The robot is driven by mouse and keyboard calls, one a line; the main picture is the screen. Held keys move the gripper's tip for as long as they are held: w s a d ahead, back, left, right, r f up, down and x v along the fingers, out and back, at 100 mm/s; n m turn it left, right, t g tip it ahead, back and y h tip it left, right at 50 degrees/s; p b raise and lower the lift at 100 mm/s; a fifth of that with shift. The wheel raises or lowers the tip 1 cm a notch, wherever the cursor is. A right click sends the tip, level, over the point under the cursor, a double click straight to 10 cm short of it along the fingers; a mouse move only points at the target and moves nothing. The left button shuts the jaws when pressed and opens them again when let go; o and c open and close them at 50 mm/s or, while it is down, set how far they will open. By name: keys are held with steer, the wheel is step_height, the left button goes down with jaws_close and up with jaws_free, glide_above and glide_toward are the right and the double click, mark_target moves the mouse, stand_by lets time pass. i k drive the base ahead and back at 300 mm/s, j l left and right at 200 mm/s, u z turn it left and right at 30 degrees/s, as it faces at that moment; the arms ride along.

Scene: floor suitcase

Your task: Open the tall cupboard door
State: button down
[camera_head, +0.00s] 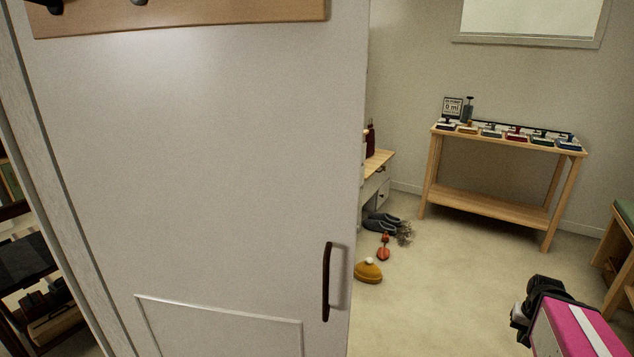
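A tall, pale grey-white door (220,170) fills the left and middle of the head view, close to me. A dark vertical bar handle (326,282) is fixed near its right edge, low in the view. A raised rectangular panel (225,325) marks the door's lower part. A wooden board (180,14) with dark hooks is fixed across its top. The door's bottom edge is out of view, and I cannot tell whether it is ajar.
Dark shelves (22,262) show left of the door. A hat (368,271) and grey slippers (381,222) lie on the floor to its right. A pink-topped, white-banded object (574,328) with a black end is at lower right. A wooden table (500,203) stands behind open floor.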

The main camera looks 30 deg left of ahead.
mark_target(208, 153)
steer(key=i+u, duration=0.3)
steer(key=u, duration=0.2)
steer(key=i+l+u, duration=0.2)
steer(key=u, duration=0.3)
steer(key=i+l+u, duration=0.45)
steer(key=k+j, duration=0.1)
